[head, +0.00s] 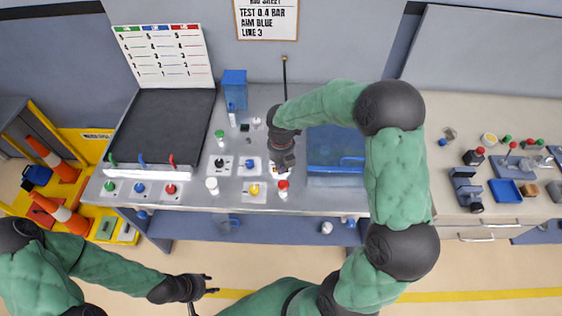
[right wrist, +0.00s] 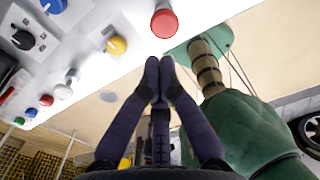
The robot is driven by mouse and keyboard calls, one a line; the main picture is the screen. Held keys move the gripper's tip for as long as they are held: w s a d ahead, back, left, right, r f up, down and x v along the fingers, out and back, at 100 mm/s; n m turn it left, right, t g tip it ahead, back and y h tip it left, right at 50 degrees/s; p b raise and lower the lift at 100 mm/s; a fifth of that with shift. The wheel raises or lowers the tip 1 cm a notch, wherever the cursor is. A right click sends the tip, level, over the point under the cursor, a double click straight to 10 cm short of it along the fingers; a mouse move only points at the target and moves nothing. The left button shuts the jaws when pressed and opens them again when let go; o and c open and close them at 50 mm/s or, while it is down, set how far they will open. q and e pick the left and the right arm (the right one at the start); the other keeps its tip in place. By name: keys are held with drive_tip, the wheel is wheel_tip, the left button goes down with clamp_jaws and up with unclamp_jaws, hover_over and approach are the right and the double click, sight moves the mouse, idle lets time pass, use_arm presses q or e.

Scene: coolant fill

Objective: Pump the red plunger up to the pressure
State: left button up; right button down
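The red plunger knob (head: 282,185) stands near the front edge of the grey bench, on a whitish body. In the right wrist view a round red knob (right wrist: 164,22) shows at the top, just beyond my fingertips; there is a narrow gap in the picture. My right gripper (head: 284,166) reaches over the bench beside the knob. In the right wrist view its two fingertips (right wrist: 160,66) are together with nothing between them. My left gripper (head: 210,284) is in front of the bench, low, with its fingers apart and empty. No pressure gauge reading is legible.
A yellow knob (head: 254,189), a blue knob (head: 250,163) and a black knob (head: 220,163) stand close by. A blue tray (head: 335,172) lies to the right. The wall sheet (head: 267,18) reads "TEST 0.4 BAR". A dark panel (head: 167,124) is at the left.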

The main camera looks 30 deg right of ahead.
sight(281, 185)
wheel_tip(281, 185, down, 8)
drive_tip(key=shift+r+b, duration=0.2)
drive_tip(key=shift+b, duration=0.15)
drive_tip(key=shift+f+b, duration=0.55)
drive_tip(key=shift+f, duration=0.95)
drive_tip(key=shift+s, duration=0.1)
drive_tip(key=shift+a+r, duration=0.1)
